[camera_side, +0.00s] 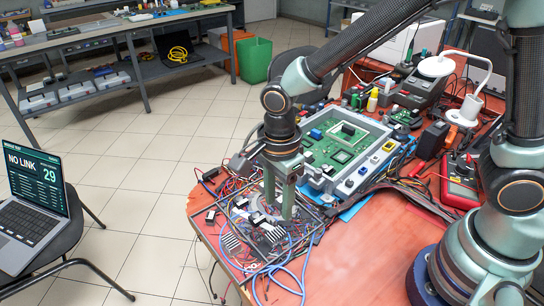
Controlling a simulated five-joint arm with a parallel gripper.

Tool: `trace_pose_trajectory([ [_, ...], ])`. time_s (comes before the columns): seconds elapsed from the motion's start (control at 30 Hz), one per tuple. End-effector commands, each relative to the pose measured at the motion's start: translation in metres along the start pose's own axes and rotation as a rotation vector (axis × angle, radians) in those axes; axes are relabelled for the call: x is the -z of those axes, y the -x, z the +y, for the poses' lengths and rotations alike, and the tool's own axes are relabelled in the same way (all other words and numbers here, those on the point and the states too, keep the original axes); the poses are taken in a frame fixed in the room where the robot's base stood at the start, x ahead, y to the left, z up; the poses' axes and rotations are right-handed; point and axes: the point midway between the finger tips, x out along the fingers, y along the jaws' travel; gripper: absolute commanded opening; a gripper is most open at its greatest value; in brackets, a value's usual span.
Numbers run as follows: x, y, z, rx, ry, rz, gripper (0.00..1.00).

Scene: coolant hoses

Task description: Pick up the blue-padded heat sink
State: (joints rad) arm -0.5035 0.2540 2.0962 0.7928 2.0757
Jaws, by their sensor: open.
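My gripper (278,211) points straight down over the clutter at the front left of the red table. Its two greenish fingers are apart, and I see nothing held between them. A finned heat sink (231,243) lies left of and below the fingers in the picture. Another finned piece (274,236) lies just below the fingertips. Both look silver with dark gaps; no blue pad can be made out on either, so I cannot tell which is blue-padded. The fingers hide part of the clutter behind them. I cannot tell whether the fingertips touch anything.
Blue hoses (290,270) and red and black wires loop around the fingers and over the table's front edge. A grey tray with a green circuit board (345,150) stands behind. A red multimeter (460,178) is at right. The red table's (365,255) front right is bare.

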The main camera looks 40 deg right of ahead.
Motion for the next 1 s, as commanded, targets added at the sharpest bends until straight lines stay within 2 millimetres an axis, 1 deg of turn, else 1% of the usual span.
trace_pose_trajectory([
  [0.03, 0.001, -0.010, 0.001, -0.004, 0.000, 0.002, 0.47],
  [0.1, 0.001, -0.020, 0.001, -0.003, 0.000, 0.002, 0.47],
  [0.2, 0.001, -0.030, 0.000, -0.002, 0.001, 0.001, 0.47],
  [0.37, 0.001, -0.039, 0.000, -0.001, 0.001, 0.000, 0.47],
  [0.6, 0.003, -0.071, 0.002, -0.003, 0.002, 0.002, 0.47],
  [0.7, 0.002, -0.081, 0.001, -0.001, 0.002, 0.001, 0.47],
  [0.8, 0.002, -0.086, 0.001, 0.000, 0.002, 0.000, 0.47],
  [1.0, 0.002, -0.086, 0.001, 0.002, 0.002, -0.001, 0.47],
])
